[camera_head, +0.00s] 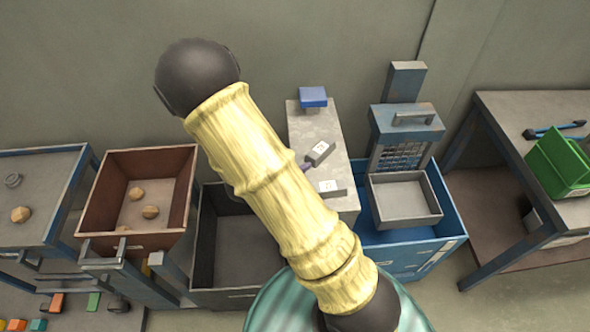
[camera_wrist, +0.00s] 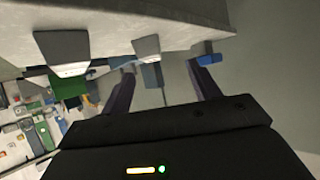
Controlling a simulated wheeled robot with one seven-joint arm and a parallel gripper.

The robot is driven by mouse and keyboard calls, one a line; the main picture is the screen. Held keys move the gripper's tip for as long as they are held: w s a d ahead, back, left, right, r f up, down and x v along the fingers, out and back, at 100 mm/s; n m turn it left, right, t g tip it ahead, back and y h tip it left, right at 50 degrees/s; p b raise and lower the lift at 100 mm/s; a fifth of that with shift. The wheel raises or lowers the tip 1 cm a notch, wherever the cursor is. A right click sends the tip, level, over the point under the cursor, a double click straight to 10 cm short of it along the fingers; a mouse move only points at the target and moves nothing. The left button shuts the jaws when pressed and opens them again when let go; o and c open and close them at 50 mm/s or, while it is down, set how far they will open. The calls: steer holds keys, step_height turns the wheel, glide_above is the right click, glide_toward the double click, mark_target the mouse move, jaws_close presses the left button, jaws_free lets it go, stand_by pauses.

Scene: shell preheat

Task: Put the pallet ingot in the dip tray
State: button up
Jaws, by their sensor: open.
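Two pale grey ingots with marked faces lie on a narrow grey bench: a tilted-looking far one (camera_head: 320,152) and a near one (camera_head: 331,188). I cannot tell which is the pallet ingot. Grey blocks also show in the wrist view, one left (camera_wrist: 68,54) and one between my finger lines (camera_wrist: 147,47). A shallow grey tray (camera_head: 404,218), likely the dip tray, sits in a blue stand and looks empty. My gripper (camera_wrist: 160,72) is open, its dark fingers apart with nothing held. In the head view only a purple finger piece shows beside the far ingot; my arm hides the rest.
A blue block (camera_head: 313,97) sits at the bench's far end. A blue frame with mesh and handle (camera_head: 404,120) rises behind the tray. A dark bin (camera_head: 235,250) and a brown bin with several lumps (camera_head: 172,161) stand left. A table with a green bin (camera_head: 560,160) stands right.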

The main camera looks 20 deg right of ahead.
steer(key=s+a+r+n+y, duration=0.2)
steer(key=a+r+n+y, duration=0.4)
steer(key=y, duration=0.3)
steer(key=s+d+r+n+g, duration=0.1)
steer(key=s+r+n+g, duration=0.1)
steer(key=s, duration=0.3)
steer(key=s+r+n+g+y, duration=0.1)
steer(key=s+r+n+g, duration=0.1)
steer(key=s, duration=0.3)
steer(key=shift+s+d+n, duration=0.35)
steer(key=shift+s+n, duration=0.05)
steer(key=shift+n, duration=0.4)
